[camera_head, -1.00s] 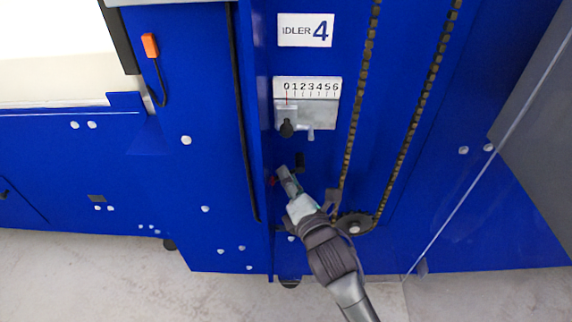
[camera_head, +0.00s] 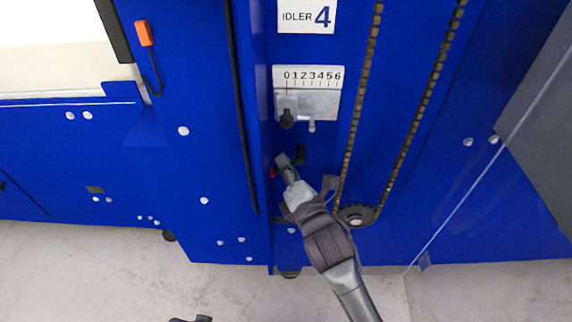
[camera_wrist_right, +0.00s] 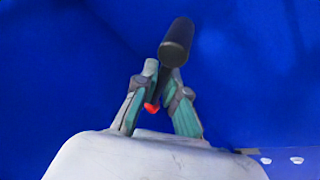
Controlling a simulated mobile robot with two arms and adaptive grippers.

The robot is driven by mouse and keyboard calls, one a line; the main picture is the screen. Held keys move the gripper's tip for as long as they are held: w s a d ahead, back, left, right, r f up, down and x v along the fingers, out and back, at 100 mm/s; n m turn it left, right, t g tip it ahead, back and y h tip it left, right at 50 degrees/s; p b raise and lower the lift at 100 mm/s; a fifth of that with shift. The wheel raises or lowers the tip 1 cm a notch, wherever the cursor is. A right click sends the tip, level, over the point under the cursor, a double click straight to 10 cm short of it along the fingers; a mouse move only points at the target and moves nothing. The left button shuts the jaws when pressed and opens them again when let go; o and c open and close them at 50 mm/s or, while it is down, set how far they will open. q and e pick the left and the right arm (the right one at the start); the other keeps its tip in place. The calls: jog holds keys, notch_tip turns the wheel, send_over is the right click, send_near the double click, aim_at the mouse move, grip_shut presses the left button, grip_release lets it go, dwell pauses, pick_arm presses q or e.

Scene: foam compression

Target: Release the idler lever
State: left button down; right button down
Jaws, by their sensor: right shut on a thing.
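The idler lever's black cylindrical handle (camera_wrist_right: 177,42) stands at the fingertips in the right wrist view, its rounded end towards the camera. A small red part (camera_wrist_right: 152,107) shows between the fingers.
The pointer is near 0. A chain (camera_head: 350,150) and sprocket (camera_head: 356,215) lie right of my arm. A post edge stands close left.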

jog(key=shift+r+m, duration=0.15)
jog(key=shift+m, duration=0.45)
jog(key=shift+a+r+m+t, duration=0.2)
jog(key=shift+r+m+t, duration=0.1)
jog(key=shift+m+t, duration=0.55)
jog(key=shift+r+m, duration=0.1)
jog(key=shift+m, duration=0.45)
jog(key=shift+r, duration=0.1)
jog(key=c, duration=1.5)
grip_release()
pick_arm(q)
jog(key=shift+r, duration=0.1)
pick_arm(e)
jog(key=v, duration=1.2)
